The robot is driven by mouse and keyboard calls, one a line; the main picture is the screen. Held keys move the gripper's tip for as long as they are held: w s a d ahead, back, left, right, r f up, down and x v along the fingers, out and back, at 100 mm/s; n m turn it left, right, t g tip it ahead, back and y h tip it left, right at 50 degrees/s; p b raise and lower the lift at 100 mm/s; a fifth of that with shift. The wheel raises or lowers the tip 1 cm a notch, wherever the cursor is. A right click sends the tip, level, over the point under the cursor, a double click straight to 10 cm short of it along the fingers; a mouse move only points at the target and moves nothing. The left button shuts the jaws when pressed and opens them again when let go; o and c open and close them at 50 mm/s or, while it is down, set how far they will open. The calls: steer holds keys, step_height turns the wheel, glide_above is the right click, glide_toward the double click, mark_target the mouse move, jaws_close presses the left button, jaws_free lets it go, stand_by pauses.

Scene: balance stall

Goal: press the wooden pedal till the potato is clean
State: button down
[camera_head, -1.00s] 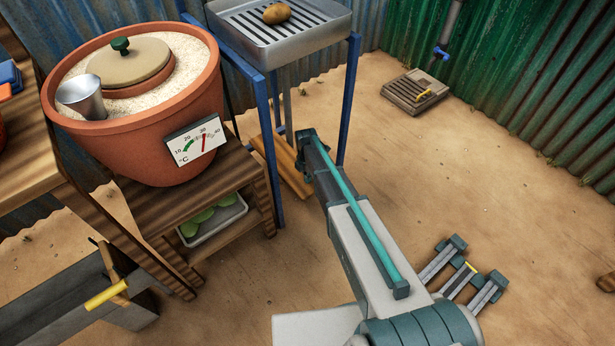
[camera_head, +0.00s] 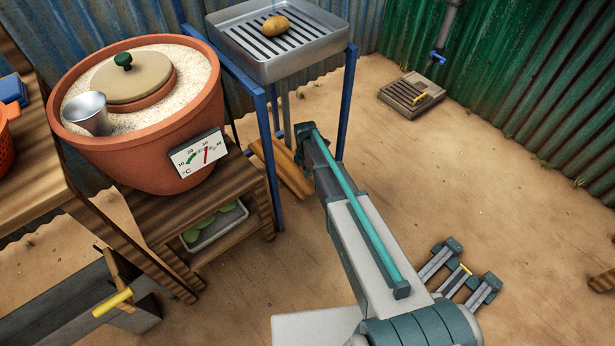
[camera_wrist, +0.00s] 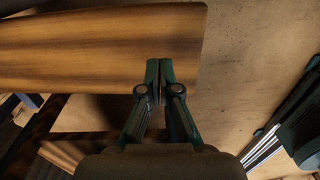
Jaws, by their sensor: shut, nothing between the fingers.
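The potato (camera_head: 276,26), brown-yellow, lies on the slatted metal tray (camera_head: 318,63) on a blue stand; it is too small to tell how much dirt is on it. The wooden pedal (camera_head: 285,174), a long plank, lies low under the stand, partly hidden by my arm in the head view. In the wrist view the pedal (camera_wrist: 85,45) fills the upper left. My gripper (camera_wrist: 159,66) is shut and empty, its fingertips over the pedal near its right end. Whether they touch it I cannot tell. My fingers are hidden in the head view.
A clay pot (camera_head: 140,150) with sand and a lid stands left of the stand on a wooden shelf (camera_head: 225,190). Blue stand legs (camera_head: 268,150) rise close to my arm. A floor drain (camera_head: 411,95) lies at the back right.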

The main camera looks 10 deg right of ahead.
step_height(320, 180, up, 8)
steer(key=p, duration=0.1)
steer(key=shift+s+a+f, duration=0.15)
steer(key=shift+a+f, duration=0.05)
steer(key=shift+f, duration=0.05)
steer(key=shift+s, duration=0.1)
steer(key=s+d+f+m+g, duration=0.3)
steer(key=s+m, duration=0.5)
steer(key=s, duration=1.1)
steer(key=s+d+f+m+g, duration=0.1)
steer(key=s+d+m+g, duration=0.4)
steer(key=s, duration=1.4)
steer(key=s+f+m+g, duration=0.2)
steer(key=s+m+g, duration=0.2)
steer(key=s+m, duration=1.15)
steer(key=w+r+n+t+p, duration=0.3)
steer(key=r+p, duration=1.3)
steer(key=p, duration=0.8)
steer(key=n+t, duration=0.1)
steer(key=t, duration=0.1)
steer(key=shift+w+d+r+t, duration=0.15)
steer(key=shift+d+t, duration=0.05)
steer(key=shift+t, duration=0.1)
